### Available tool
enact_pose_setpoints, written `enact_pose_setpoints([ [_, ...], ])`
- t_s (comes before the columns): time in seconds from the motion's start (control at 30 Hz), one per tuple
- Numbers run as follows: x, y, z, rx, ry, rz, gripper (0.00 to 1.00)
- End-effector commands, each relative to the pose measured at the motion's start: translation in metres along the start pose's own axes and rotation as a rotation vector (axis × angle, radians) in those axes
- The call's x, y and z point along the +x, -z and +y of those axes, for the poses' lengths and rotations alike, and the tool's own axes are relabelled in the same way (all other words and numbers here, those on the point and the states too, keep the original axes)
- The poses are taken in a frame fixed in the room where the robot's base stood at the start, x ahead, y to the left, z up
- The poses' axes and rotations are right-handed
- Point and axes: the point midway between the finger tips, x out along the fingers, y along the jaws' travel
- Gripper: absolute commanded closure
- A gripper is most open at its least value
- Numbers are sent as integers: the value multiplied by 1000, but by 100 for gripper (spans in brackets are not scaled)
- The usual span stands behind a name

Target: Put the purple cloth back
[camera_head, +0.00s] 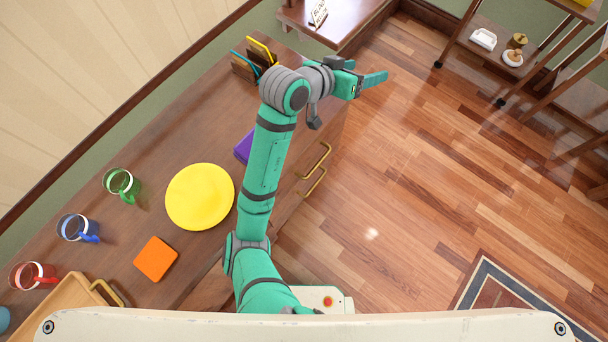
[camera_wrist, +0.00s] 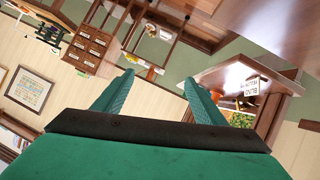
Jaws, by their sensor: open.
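A flat purple piece (camera_head: 243,148), which looks like the purple cloth, lies on the wooden counter in the head view. My arm hides most of it, so its full shape does not show. My gripper (camera_head: 369,70) is open and empty, above the floor just beyond the counter's right edge. It is well up and to the right of the purple piece. In the wrist view, the two green fingers (camera_wrist: 160,76) stand apart with nothing between them. The wrist view faces the room, and the cloth is not in it.
On the counter are a yellow disc (camera_head: 200,196), an orange square (camera_head: 156,259), green (camera_head: 118,182), blue (camera_head: 75,228) and red (camera_head: 32,275) mugs, a wooden tray (camera_head: 62,300) and a dark rack (camera_head: 247,68). A side table (camera_head: 345,22) stands beyond my gripper. The floor at right is largely clear.

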Motion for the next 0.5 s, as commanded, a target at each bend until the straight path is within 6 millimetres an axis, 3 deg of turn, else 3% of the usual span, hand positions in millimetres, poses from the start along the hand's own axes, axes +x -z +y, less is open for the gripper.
enact_pose_setpoints([
  [0.1,12,8,16,-76,-15,135,35],
  [0.27,17,9,25,-179,3,295,35],
  [0.5,15,-20,26,-329,87,471,35],
])
